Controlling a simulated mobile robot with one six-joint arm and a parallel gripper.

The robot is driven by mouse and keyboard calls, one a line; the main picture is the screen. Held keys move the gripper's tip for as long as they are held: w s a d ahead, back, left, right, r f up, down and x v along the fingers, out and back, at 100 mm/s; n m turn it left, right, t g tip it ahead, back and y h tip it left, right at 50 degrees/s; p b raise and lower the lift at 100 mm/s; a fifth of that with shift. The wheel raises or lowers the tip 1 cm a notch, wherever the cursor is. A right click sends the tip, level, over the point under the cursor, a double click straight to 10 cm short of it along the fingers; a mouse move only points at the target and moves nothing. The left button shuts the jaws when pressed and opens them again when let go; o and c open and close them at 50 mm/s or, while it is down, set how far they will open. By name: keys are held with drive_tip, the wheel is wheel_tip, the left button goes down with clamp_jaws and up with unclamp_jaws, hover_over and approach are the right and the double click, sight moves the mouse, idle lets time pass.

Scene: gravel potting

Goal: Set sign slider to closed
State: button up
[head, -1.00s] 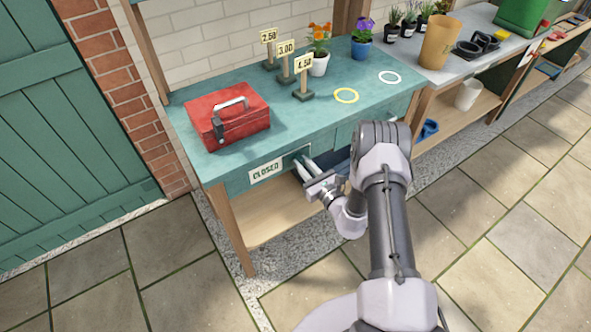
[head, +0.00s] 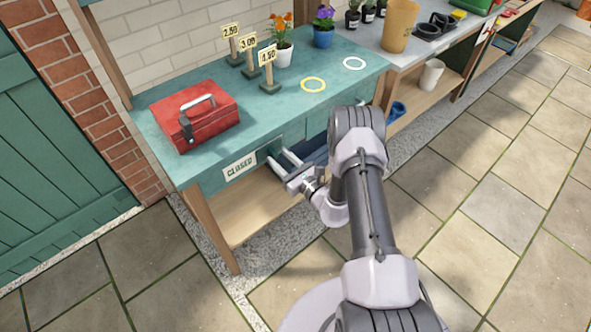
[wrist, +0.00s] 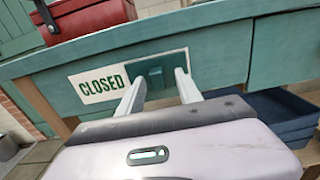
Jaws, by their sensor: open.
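The sign on the front of the teal bench reads CLOSED (head: 240,167) in the head view. In the wrist view the CLOSED plate (wrist: 99,83) sits left of a dark recess, with a teal slider tab (wrist: 156,77) inside it. My gripper (wrist: 160,82) is open, its two fingers pointing at the recess, one toward each side of the tab. In the head view my gripper (head: 280,162) is at the bench front just right of the sign. Whether the fingers touch the tab cannot be told.
A red toolbox (head: 196,114) stands on the bench top (head: 245,125) above the sign. Price signs (head: 268,68) and potted flowers (head: 282,45) stand farther back. A dark blue tray (wrist: 275,115) is below the bench front, right of my gripper. Paving in front is open.

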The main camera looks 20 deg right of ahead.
drive_tip(key=p+v, duration=0.3)
drive_tip(key=v, duration=1.3)
drive_tip(key=shift+p, duration=0.35)
drive_tip(key=shift+r, duration=0.15)
